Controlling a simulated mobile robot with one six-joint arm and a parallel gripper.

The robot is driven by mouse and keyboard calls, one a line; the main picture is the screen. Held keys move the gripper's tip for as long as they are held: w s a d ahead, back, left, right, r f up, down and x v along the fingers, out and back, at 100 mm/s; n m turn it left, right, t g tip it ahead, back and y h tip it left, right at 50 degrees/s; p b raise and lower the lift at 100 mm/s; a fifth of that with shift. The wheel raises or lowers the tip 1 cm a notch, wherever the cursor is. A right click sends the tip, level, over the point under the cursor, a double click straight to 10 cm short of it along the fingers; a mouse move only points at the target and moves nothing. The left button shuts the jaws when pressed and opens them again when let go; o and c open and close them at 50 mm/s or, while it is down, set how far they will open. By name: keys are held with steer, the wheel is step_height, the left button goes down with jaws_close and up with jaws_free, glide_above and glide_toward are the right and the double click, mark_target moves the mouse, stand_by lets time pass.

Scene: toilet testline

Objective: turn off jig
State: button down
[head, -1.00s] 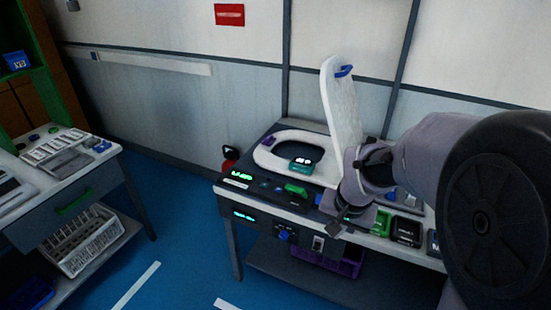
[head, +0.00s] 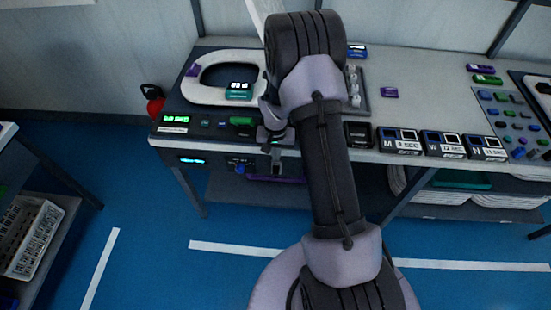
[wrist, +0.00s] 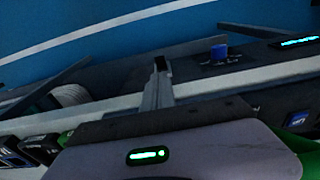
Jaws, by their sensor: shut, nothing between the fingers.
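The jig is a workstation with a white toilet seat ring (head: 190,93) on a dark base, with a small teal device with a lit display (head: 238,91) on the ring. Its front panel has a lit display (head: 192,160) and a blue knob (head: 239,169); the knob also shows in the wrist view (wrist: 218,53). My gripper (head: 274,164) is shut and empty, at the front edge of the jig, right of the knob. In the wrist view its closed fingers (wrist: 160,66) point toward the front panel. The panel's switch is hidden behind my gripper; I cannot tell its position or any contact.
A green-lit display (head: 175,120) and a green block (head: 241,121) lie along the bench's front strip. Several labelled boxes (head: 399,140) stand to the right. The blue floor in front is open.

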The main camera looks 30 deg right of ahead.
mark_target(276, 171)
steer(key=f, duration=0.2)
steer(key=f+b, duration=0.1)
steer(key=f, duration=0.2)
steer(key=f+b, duration=0.1)
steer(key=f, duration=0.2)
steer(key=shift+w+d, duration=0.2)
steer(key=shift+w, duration=0.15)
steer(key=shift+s+a+f+b, duration=0.2)
steer(key=shift+s+a+b, duration=0.15)
steer(key=shift+b, duration=0.3)
steer(key=shift+s+a+f+b, duration=0.45)
steer(key=shift+s+f+b, duration=0.4)
steer(key=shift+b, duration=0.35)
steer(key=shift+w+d, duration=0.1)
steer(key=shift+w, duration=0.1)
steer(key=shift+w+d+r, duration=0.3)
steer(key=shift+w+d, duration=0.05)
steer(key=shift+w, duration=0.15)
